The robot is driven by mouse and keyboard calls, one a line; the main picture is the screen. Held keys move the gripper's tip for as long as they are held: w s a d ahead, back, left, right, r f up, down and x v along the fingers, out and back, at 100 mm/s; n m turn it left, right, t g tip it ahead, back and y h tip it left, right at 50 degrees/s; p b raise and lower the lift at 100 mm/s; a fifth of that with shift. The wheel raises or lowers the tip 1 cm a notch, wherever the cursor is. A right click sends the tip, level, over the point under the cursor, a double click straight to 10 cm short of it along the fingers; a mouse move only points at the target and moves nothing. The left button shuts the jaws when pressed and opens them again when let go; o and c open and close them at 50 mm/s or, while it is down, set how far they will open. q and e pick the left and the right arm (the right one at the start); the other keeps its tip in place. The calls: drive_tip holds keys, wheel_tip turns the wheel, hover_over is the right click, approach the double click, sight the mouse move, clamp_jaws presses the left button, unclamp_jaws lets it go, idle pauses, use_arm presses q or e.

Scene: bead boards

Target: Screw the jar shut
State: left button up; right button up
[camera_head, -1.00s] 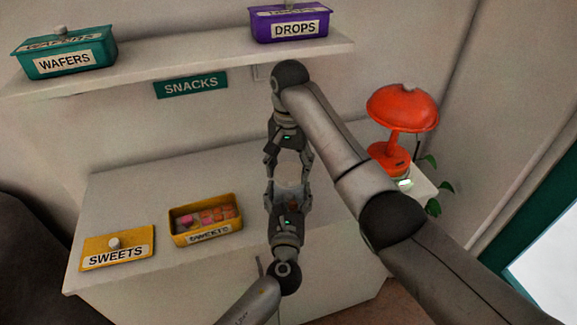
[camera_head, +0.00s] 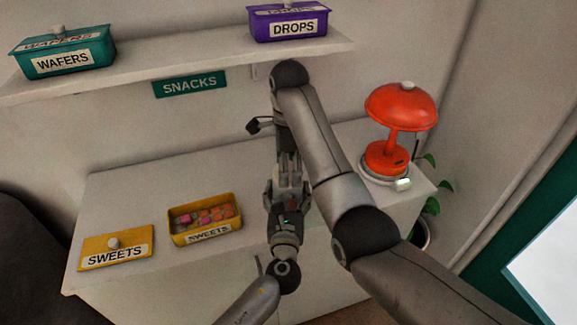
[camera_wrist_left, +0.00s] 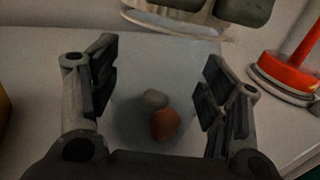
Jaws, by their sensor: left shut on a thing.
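The clear jar (camera_wrist_left: 140,105) stands between the fingers of my left gripper (camera_wrist_left: 160,85), which is shut on it. A rust-orange lump and a grey lump show through the glass. In the head view my left gripper (camera_head: 287,190) is over the cabinet and mostly hides the jar. A pale curved rim, seemingly the lid (camera_wrist_left: 165,24), shows at the top of the left wrist view, with dark finger pads of my right gripper (camera_wrist_left: 228,8) beside it. My right gripper (camera_head: 288,163) points down from above the jar. Whether its fingers touch the lid is hidden.
A yellow SWEETS box (camera_head: 206,222) stands open with sweets inside, and its lid (camera_head: 117,249) lies to its left. A red lamp (camera_head: 398,115) stands at the right. A shelf (camera_head: 180,68) above holds the WAFERS box (camera_head: 62,52) and DROPS box (camera_head: 288,22).

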drive_tip(key=o, duration=0.6)
drive_tip(key=shift+o, duration=0.2)
drive_tip(key=shift+c, duration=0.3)
